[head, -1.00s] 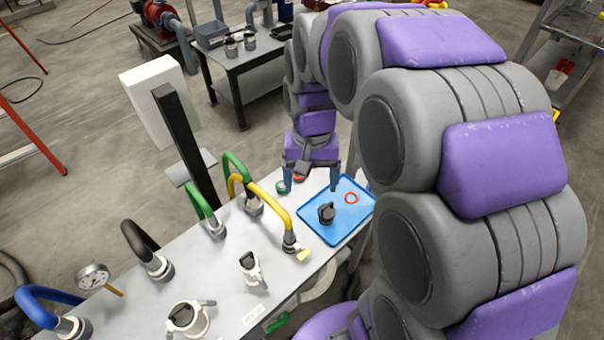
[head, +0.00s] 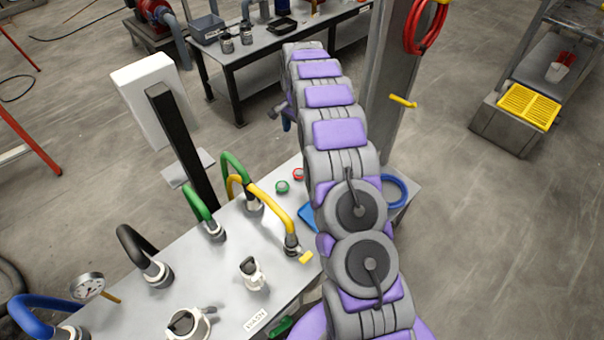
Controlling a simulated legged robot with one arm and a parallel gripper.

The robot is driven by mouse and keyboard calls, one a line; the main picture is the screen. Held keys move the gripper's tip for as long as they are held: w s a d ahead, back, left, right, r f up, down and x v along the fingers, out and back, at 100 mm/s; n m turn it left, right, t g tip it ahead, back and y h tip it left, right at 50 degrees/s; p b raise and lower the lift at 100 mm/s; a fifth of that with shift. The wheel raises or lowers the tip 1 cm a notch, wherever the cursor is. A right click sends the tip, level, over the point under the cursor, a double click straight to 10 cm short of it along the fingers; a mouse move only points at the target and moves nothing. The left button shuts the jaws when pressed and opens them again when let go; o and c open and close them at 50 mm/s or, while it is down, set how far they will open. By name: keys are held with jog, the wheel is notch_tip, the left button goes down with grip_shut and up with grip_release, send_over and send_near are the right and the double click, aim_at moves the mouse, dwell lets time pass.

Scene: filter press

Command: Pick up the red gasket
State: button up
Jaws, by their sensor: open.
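The blue tray (head: 308,218) shows only as a small corner left of my arm. The thin red ring seen on it earlier, which looks like the red gasket, is hidden behind my arm now. A small red round piece (head: 298,174) and a green round piece (head: 282,187) lie on the light worktable (head: 225,262), left of the arm. My gripper (head: 280,117) is partly hidden beside the far end of my arm, beyond the worktable and away from the tray. Its fingers are apart, with nothing seen between them.
Yellow (head: 272,206), green (head: 195,202) and black (head: 138,238) hoses stand up from the worktable. A white box on a black post (head: 180,145) rises behind them. A grey bench (head: 285,60) and a grey column (head: 392,75) are at the back.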

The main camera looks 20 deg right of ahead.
notch_tip(320, 180, down, 4)
jog(key=w+a+m, duration=0.1)
jog(key=w, duration=0.1)
jog(key=b, duration=0.2)
send_over(300, 171)
jog(key=a, duration=0.2)
jog(key=f, duration=1.1)
jog(key=shift+w+d+f, duration=0.15)
jog(key=shift+d+f, duration=0.1)
jog(key=shift+f, duration=0.05)
jog(key=d+f, duration=0.1)
jog(key=f, duration=0.1)
jog(key=d+f+b, duration=0.1)
jog(key=d+f, duration=0.1)
jog(key=f, duration=0.1)
jog(key=a+f, duration=0.1)
jog(key=b, duration=0.1)
jog(key=shift+s+a+f, duration=0.2)
jog(key=shift+a+f, duration=0.1)
jog(key=shift+f, duration=0.1)
jog(key=shift+a, duration=0.35)
jog(key=shift+d+f, duration=0.1)
jog(key=shift+d, duration=0.75)
jog(key=shift+a+f, duration=0.1)
jog(key=shift+a, duration=0.6)
jog(key=shift+d, duration=0.55)
jog(key=c, duration=0.7)
jog(key=shift+a, duration=0.35)
jog(key=shift+c, duration=0.3)
